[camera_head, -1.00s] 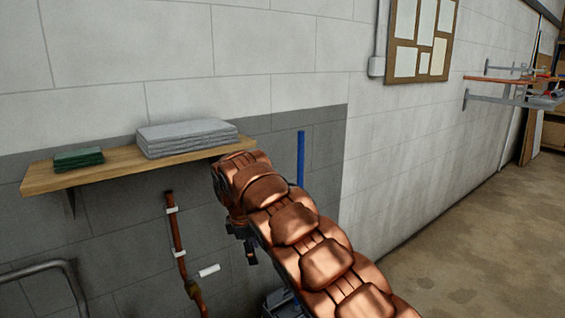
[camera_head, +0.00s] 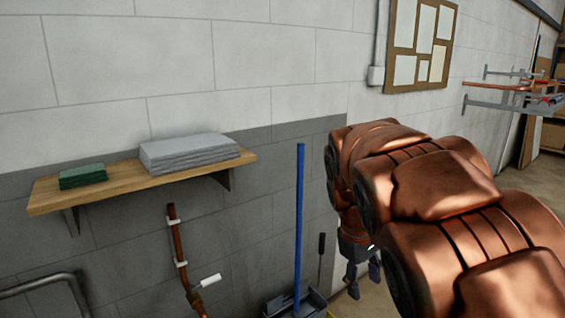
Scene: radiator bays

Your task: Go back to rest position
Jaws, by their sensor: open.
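My arm is copper-coloured and fills the right half of the head view. My gripper (camera_head: 364,280) hangs below the arm's bent end, pointing down. Its two dark fingertips are apart, with nothing seen between them. It is to the right of the blue pole and clear of the wall shelf. Part of the gripper's upper body is hidden by the arm.
A wooden shelf (camera_head: 128,190) on the wall holds grey folded cloths (camera_head: 188,153) and green pads (camera_head: 83,176). Below are a copper pipe (camera_head: 177,250) with a white-handled valve (camera_head: 210,281) and a grey rail (camera_head: 45,285). A blue pole (camera_head: 299,225) stands by a dustpan (camera_head: 312,300).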

